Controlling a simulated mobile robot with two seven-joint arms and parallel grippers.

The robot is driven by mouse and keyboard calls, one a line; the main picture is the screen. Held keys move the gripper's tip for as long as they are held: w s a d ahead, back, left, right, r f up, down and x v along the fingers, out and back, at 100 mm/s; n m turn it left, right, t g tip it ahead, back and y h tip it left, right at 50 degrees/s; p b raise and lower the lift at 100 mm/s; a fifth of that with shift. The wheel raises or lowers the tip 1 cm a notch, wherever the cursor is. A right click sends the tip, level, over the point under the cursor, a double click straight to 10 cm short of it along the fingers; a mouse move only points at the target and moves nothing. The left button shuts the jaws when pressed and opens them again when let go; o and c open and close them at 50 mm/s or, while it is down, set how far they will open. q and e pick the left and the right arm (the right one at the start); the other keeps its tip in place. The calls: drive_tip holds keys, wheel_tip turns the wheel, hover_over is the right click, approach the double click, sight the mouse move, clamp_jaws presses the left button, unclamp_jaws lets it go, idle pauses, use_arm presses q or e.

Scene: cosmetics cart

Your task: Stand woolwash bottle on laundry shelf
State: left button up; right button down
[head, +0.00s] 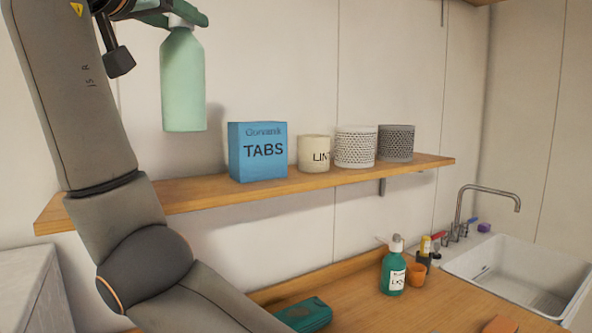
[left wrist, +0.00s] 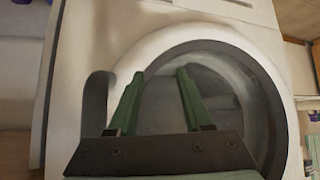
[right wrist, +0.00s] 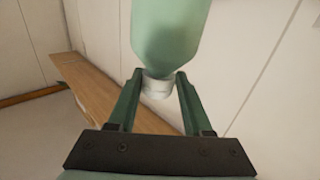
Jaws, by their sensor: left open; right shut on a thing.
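The woolwash bottle (head: 183,82) is pale green and upright, with its plain side showing. My right gripper (head: 178,18) is shut on its neck from above. In the right wrist view the gripper (right wrist: 159,80) has the white neck between its fingertips, with the green bottle body (right wrist: 170,30) beyond. The bottle hangs in the air, its base higher in the picture than the wooden laundry shelf (head: 200,192), left of the blue TABS box. My left gripper (left wrist: 158,75) is open and empty in front of a round washing-machine door (left wrist: 255,85).
The shelf holds the blue TABS box (head: 258,152), a cream LINT tin (head: 314,154), a white perforated pot (head: 355,148) and a grey one (head: 396,144). Left of the box the shelf shows bare.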

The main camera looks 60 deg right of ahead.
drive_tip(key=shift+s+r, duration=0.2)
drive_tip(key=shift+r, duration=0.1)
drive_tip(key=w+d+f+p, duration=0.3)
drive_tip(key=w+d+f, duration=0.5)
drive_tip(key=w+f, duration=0.3)
wheel_tip(320, 180, down, 2)
idle(0.3)
drive_tip(key=shift+d, duration=0.1)
drive_tip(key=c, duration=0.8)
unclamp_jaws()
drive_tip(key=shift+w+f, duration=0.1)
drive_tip(key=shift+f, duration=0.1)
drive_tip(key=o, duration=0.5)
